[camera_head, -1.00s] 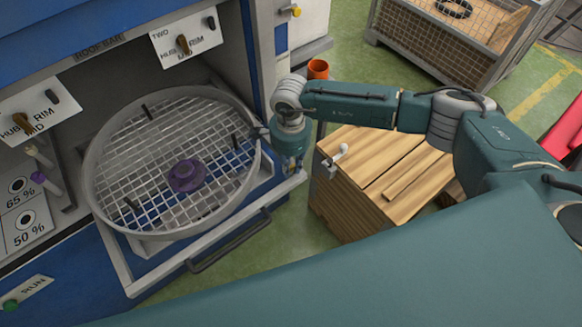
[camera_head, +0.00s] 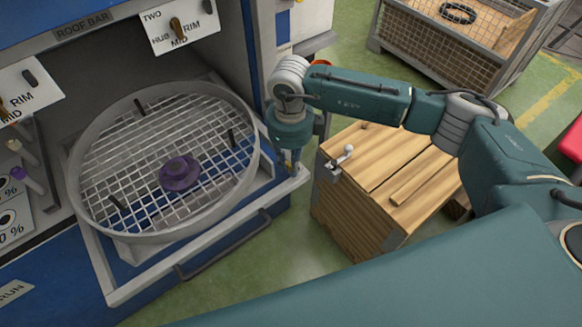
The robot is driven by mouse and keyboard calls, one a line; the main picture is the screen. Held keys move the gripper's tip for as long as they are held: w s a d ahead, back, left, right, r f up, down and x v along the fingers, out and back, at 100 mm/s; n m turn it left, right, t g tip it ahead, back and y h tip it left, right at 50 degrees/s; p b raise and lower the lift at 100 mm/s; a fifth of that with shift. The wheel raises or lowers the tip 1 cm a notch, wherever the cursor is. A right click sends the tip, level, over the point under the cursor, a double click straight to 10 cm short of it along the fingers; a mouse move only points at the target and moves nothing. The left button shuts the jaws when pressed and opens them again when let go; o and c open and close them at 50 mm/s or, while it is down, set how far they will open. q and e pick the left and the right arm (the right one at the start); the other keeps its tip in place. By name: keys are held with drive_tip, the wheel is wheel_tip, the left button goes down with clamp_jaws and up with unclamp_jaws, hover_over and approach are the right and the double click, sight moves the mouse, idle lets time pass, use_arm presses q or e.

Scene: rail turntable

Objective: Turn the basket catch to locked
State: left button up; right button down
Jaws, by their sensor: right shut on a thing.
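The round wire basket (camera_head: 140,118) sits in the pulled-out drawer (camera_head: 150,287) of the blue machine, with a purple hub (camera_head: 180,173) on its mesh and several dark pegs standing up. My right gripper (camera_head: 291,162) points down at the drawer's right front corner, beside the basket's rim. It is shut on a small part there, which I take to be the basket catch; the fingers and wrist hide it, so its position cannot be read. My left gripper is not in view.
A wooden crate (camera_head: 352,216) with a white-knobbed clamp (camera_head: 345,156) stands close right of the gripper. A mesh-sided bin (camera_head: 440,42) is at the back. A dark drawer handle (camera_head: 225,246) juts out in front. Green floor is free between drawer and crate.

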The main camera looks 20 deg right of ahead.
sight(289, 166)
drive_tip(key=shift+w+a+r+m+b, duration=0.1)
drive_tip(key=shift+m+b, duration=0.5)
drive_tip(key=shift+m, duration=0.55)
drive_tip(key=shift+w+m+b, duration=0.1)
drive_tip(key=shift+m+b, duration=0.5)
drive_tip(key=shift+m, duration=0.55)
drive_tip(key=c, duration=1.6)
unclamp_jaws()
drive_tip(key=shift+s, duration=0.1)
drive_tip(key=shift+c, duration=0.2)
wheel_tip(289, 166, up, 12)
